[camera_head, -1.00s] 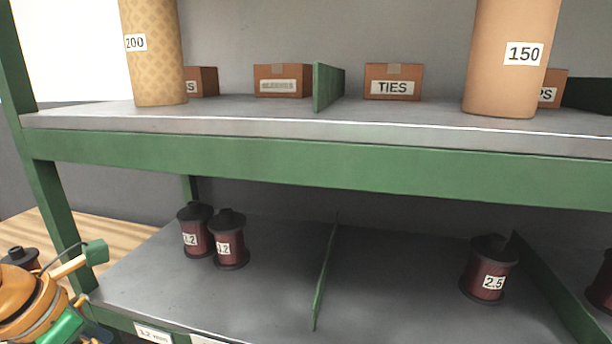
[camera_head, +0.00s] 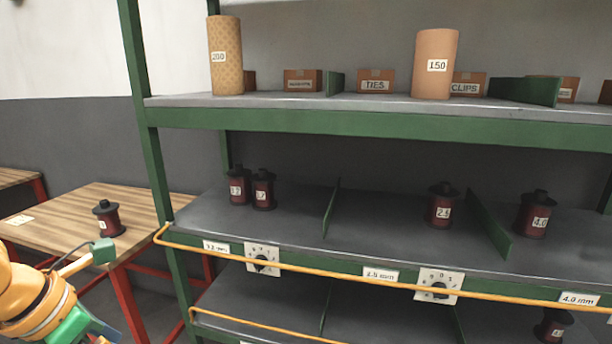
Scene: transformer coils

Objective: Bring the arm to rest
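Part of my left arm, orange and green with a thin cable and a tan bar ending in a green block, shows at the lower left in the head view. Its gripper fingers do not show. My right arm and gripper are out of view. Dark red spools with black ends stand upright on the middle shelf: a pair (camera_head: 238,187) (camera_head: 263,190) at the left, one marked 2.5 (camera_head: 440,206) and one marked 4.0 (camera_head: 533,215). Another spool (camera_head: 108,219) stands on the wooden table (camera_head: 70,215), apart from my arm.
The green shelf rack (camera_head: 160,180) fills the right, with a yellow rail (camera_head: 350,287) along its front. Tubes marked 200 (camera_head: 225,60) and 150 (camera_head: 435,66) and several boxes stand on top. A spool (camera_head: 553,326) sits on the lower shelf. Green dividers separate bays.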

